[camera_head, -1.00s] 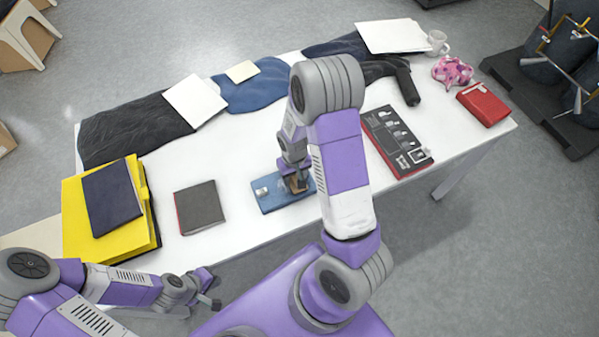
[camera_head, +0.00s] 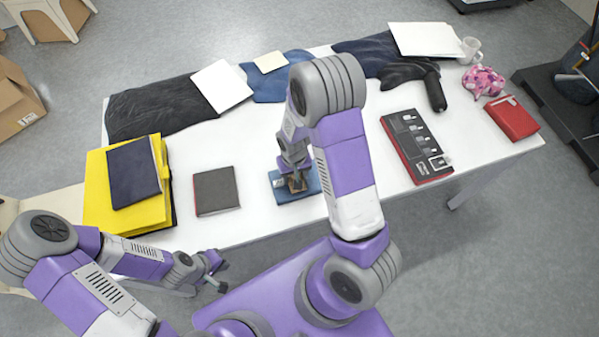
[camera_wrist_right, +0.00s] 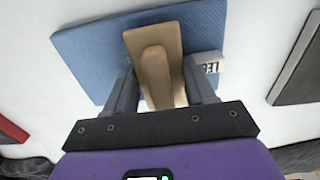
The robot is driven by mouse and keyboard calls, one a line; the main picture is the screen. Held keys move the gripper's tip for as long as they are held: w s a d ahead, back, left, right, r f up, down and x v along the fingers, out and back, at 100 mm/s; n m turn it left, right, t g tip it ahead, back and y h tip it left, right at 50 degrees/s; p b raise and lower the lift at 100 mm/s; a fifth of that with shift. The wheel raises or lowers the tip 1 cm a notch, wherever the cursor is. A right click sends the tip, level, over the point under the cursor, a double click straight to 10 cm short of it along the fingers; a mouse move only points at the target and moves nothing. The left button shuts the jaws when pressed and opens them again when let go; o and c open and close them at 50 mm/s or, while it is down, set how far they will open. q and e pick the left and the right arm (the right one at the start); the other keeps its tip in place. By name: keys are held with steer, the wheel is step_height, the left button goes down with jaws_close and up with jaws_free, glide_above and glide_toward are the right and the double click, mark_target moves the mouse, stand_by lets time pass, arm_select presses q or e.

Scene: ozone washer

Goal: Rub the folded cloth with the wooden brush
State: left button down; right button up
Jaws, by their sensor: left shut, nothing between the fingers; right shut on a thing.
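The folded blue cloth (camera_head: 284,191) lies flat on the white table near its front edge; it fills the upper left of the right wrist view (camera_wrist_right: 85,55). The wooden brush (camera_wrist_right: 157,65) is between the fingers of my right gripper (camera_wrist_right: 160,95), which is shut on its handle. The brush head is over the cloth and looks to be on or just above it; contact cannot be told. In the head view the brush (camera_head: 297,184) is mostly hidden by my right arm. My left gripper (camera_head: 220,273) is shut and empty, in front of the table's front edge, away from the cloth.
A dark notebook (camera_head: 216,190) and a yellow folder (camera_head: 100,195) lie to the left. A black-and-red box (camera_head: 416,145) lies to the right, with a red book (camera_head: 512,118) beyond. Dark garments line the back.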

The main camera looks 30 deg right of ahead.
steer(key=shift+r, duration=0.1)
steer(key=shift+r+p, duration=2.5)
steer(key=shift+r, duration=0.45)
step_height(320, 180, up, 3)
steer(key=p, duration=0.2)
steer(key=shift+p, duration=0.3)
